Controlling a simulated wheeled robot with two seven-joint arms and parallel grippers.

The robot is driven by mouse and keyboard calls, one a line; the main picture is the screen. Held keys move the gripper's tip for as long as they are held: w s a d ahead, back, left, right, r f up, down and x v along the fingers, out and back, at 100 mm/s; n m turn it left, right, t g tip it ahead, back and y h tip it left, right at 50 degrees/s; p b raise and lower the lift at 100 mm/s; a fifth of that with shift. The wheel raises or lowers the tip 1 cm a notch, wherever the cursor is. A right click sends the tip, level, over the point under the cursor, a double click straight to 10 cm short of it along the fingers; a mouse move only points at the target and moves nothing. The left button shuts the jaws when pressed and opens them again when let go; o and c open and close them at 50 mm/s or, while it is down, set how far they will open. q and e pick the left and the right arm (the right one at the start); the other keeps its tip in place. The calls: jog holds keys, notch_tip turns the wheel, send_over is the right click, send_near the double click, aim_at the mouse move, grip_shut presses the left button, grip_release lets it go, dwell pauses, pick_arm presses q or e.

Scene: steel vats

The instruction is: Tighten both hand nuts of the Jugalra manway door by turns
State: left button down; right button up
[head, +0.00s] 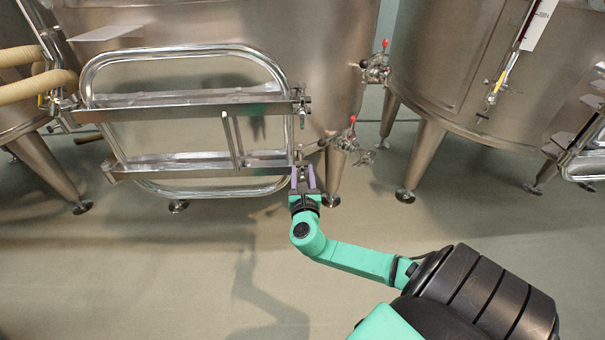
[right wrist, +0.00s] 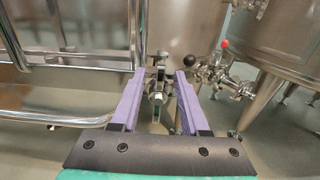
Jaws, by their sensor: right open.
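The manway door (head: 190,125) is a rounded steel frame with two crossbars on the front of the middle vat. The upper hand nut (head: 302,106) is at the right end of the upper crossbar. The lower hand nut (head: 301,163) is at the right end of the lower crossbar, partly hidden by my right gripper (head: 303,176). In the right wrist view, a metal hand nut (right wrist: 157,97) lies between the open purple fingers of this gripper (right wrist: 160,77), with a gap on both sides. My left gripper is out of view.
Valves with a red knob (head: 351,119) and another red knob (head: 385,43) stick out right of the door. A second vat (head: 460,70) stands at the right. The floor in front is clear.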

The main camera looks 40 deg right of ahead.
aim_at(307, 174)
grip_shut()
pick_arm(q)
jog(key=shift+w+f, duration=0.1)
pick_arm(e)
jog(key=shift+f, duration=0.1)
